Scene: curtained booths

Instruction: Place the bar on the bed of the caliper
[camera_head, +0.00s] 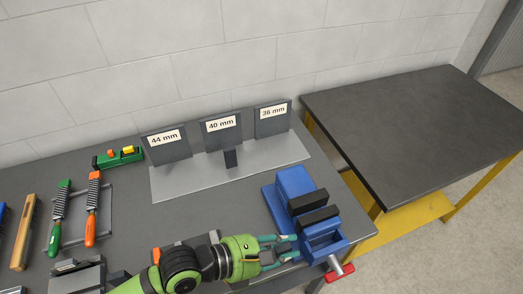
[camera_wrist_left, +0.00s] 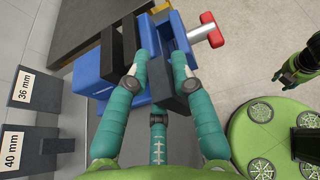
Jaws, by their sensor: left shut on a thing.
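My left gripper (camera_head: 291,247) is shut on a dark, blocky bar (camera_wrist_left: 172,88), which lies between its two teal fingers (camera_wrist_left: 158,62) in the wrist view. The fingers hide much of the bar in the head view. The gripper is right beside the blue vise-like device (camera_head: 292,181), which has two dark jaws (camera_head: 307,200) and a red handle (camera_head: 339,272). I cannot tell if the bar touches it, or if this device is the caliper. My right gripper (camera_wrist_left: 284,78) shows at the wrist view's right edge; its jaws are too small to judge.
A light grey plate (camera_head: 180,185) carries upright signs marked 44, 40 and 36 mm. A dark block (camera_head: 231,158) stands before the 40 mm sign (camera_head: 220,128). Files (camera_head: 92,208) and a green level (camera_head: 118,158) lie left. An empty dark table (camera_head: 430,120) stands right.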

